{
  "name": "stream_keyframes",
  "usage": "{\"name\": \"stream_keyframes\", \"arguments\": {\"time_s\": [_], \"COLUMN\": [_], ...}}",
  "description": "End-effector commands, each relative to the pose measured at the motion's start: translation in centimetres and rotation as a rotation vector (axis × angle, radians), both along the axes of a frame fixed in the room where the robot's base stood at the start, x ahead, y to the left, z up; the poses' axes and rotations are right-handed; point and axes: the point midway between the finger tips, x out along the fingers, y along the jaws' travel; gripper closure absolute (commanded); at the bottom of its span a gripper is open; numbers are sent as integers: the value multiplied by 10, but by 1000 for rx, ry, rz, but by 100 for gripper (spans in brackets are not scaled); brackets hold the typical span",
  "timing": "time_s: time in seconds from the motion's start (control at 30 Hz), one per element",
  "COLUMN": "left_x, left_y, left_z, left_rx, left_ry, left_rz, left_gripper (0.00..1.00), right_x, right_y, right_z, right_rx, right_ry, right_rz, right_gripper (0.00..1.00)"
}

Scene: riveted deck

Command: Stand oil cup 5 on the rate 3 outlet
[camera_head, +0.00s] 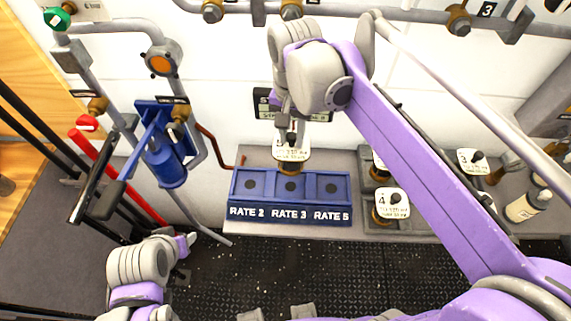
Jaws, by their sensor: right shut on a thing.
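My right gripper (290,130) comes down from above and is shut on an oil cup (291,156) with a white label and a brass-coloured lower part. The label's number is hidden by the gripper. The cup is upright, over the RATE 3 outlet (290,188), the middle of three on a blue block (245,209). I cannot tell whether the cup's foot touches the outlet. The RATE 2 outlet (250,185) and RATE 5 outlet (331,188) are bare. My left gripper (187,247) is low at the left, away from the block; its jaw opening is unclear.
Cup 4 (392,204) and cup 3 (472,161) stand right of the block, with another cup partly behind my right arm. A white bottle (526,207) is at far right. A blue hand pump (165,160), red lever (86,124) and pipes crowd the left.

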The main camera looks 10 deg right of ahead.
Motion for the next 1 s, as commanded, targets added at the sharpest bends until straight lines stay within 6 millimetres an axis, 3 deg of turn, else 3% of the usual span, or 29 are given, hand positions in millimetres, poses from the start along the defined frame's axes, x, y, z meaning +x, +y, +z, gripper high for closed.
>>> {"name": "stream_keyframes", "arguments": {"time_s": [0.3,0.7,1.0], "left_x": [-2,-3,-3], "left_y": [0,0,0], "left_z": [-4,-7,-7], "left_rx": [0,0,0], "left_ry": [4,6,6], "left_rz": [0,0,0], "left_gripper": [50,50,50], "right_x": [-1,-1,-1], "right_y": [0,0,0], "right_z": [-49,-96,-99], "right_rx": [1,0,0], "right_ry": [1,0,0], "right_rz": [0,0,0], "right_gripper": [100,100,100]}}
